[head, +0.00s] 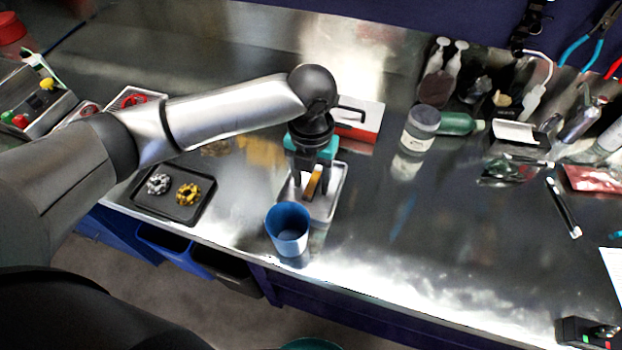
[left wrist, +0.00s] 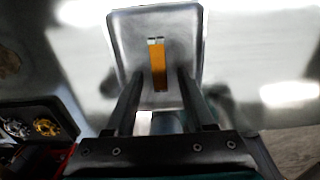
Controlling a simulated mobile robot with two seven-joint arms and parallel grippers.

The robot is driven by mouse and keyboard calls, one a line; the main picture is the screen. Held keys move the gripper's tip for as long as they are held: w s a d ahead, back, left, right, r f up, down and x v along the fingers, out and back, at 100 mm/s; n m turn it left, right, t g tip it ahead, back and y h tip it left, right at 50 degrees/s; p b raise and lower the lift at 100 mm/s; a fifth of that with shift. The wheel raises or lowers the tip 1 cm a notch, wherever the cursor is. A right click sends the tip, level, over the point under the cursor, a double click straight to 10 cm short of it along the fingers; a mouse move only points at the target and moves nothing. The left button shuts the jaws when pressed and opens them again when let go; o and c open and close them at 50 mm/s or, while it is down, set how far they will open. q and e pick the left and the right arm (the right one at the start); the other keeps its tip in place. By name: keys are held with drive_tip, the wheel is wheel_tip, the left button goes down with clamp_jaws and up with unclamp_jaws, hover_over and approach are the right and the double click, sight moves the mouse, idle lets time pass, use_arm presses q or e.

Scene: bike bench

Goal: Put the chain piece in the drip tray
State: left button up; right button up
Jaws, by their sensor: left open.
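My left gripper (head: 311,187) is open above a light grey metal tray (head: 335,190). In the left wrist view its two fingers (left wrist: 158,80) stand either side of an orange bar-like piece (left wrist: 158,62) with a pale end, lying in that tray (left wrist: 125,35). The orange piece (head: 312,184) shows between the fingers in the head view; contact cannot be told. A black tray (head: 172,212) to the left holds a silver ring-shaped piece (head: 159,184) and a gold one (head: 188,194), which look like coiled chain. I cannot tell which tray is the drip tray. My right gripper is not in view.
A blue cup (head: 288,232) stands at the bench's front edge, close to the metal tray. A red and white box (head: 360,119) is behind my gripper, with a grey-lidded jar (head: 420,124) to its right. The bench between jar and front edge is clear.

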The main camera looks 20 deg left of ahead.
sight(311, 187)
use_arm(q)
wheel_tip(311, 187, up, 12)
drive_tip(key=p, duration=0.1)
drive_tip(key=shift+f+p, duration=0.15)
drive_tip(key=shift+p, duration=0.15)
idle(0.3)
